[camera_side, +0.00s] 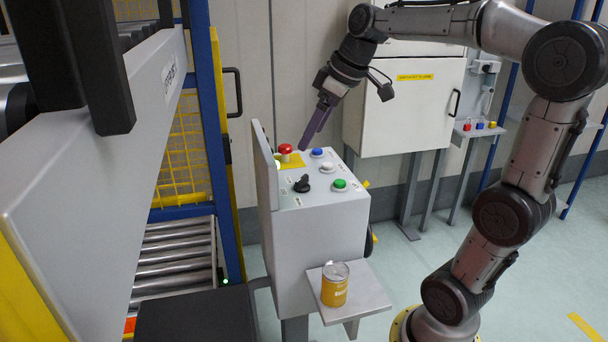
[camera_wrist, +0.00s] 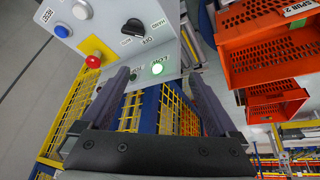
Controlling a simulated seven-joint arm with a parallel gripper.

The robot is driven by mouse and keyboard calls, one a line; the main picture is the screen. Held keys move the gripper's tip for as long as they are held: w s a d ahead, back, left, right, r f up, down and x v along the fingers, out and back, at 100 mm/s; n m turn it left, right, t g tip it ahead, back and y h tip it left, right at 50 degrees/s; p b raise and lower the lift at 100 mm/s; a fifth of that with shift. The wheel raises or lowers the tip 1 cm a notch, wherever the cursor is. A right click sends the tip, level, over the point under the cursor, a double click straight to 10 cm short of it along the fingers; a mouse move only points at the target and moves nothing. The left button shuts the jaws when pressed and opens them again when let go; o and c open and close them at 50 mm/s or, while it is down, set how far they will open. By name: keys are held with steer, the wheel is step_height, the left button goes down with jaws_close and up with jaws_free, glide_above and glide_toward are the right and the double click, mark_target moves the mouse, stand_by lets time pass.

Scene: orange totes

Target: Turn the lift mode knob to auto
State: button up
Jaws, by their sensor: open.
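The black knob (camera_side: 302,184) sits on the sloped top of the grey control box (camera_side: 335,228), near its left edge. The knob lies beyond the left fingertip.
A red mushroom button (camera_side: 285,149) on a yellow plate, and blue (camera_side: 317,153), white (camera_side: 328,167) and green (camera_side: 340,184) buttons, surround the knob.

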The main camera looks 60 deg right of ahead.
mark_target(302, 178)
steer(key=w+d+f+m, duration=0.1)
steer(key=d+f+m, duration=0.15)
steer(key=d, duration=0.35)
steer(key=shift+n+g, duration=0.3)
steer(key=shift+n, duration=0.05)
steer(key=x, duration=1.3)
steer(key=shift+d+f, duration=0.2)
steer(key=shift+f, duration=0.15)
steer(key=c, duration=1.4)
